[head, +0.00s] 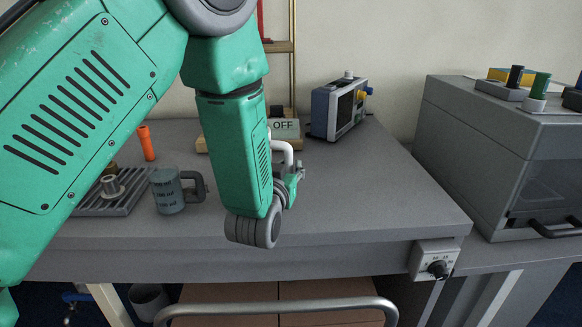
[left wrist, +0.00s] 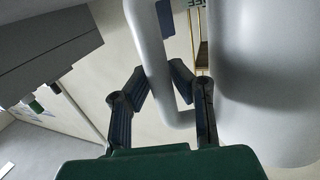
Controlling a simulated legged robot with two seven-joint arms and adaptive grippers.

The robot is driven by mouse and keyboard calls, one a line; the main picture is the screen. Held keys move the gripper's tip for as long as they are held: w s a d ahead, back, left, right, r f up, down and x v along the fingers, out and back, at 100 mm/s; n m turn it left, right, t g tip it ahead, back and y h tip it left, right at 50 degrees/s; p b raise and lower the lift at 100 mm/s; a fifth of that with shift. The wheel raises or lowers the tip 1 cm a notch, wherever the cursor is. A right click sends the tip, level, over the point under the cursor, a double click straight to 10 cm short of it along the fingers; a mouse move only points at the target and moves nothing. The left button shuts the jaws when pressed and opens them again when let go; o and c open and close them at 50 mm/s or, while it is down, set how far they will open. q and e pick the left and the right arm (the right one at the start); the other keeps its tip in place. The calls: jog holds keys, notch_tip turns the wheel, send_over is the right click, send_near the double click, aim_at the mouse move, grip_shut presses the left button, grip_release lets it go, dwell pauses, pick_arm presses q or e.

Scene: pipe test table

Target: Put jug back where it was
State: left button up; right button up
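The jug (left wrist: 265,70) is a large, smooth, pale grey-white vessel at the right of the left wrist view. Its bent handle (left wrist: 150,45) runs down between my fingers. In the head view only the white curved handle (head: 285,148) shows beside my forearm; the jug's body is hidden behind my arm. My left gripper (head: 292,178) hangs over the table. In the left wrist view both fingertips of the gripper (left wrist: 158,84) close in on the handle from either side. My right gripper is in neither view.
A grey-blue mug (head: 169,193) stands beside a slatted metal tray (head: 128,203) on the grey table (head: 385,200). A grey cabinet (head: 480,150) stands right. The table's right part is clear.

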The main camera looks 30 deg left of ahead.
pick_arm(q)
jog(key=shift+a, duration=0.35)
jog(key=shift+s+r, duration=0.1)
jog(key=shift+r, duration=0.05)
jog(key=v, duration=1.1)
jog(key=shift+s+d, duration=0.2)
jog(key=shift+s, duration=0.2)
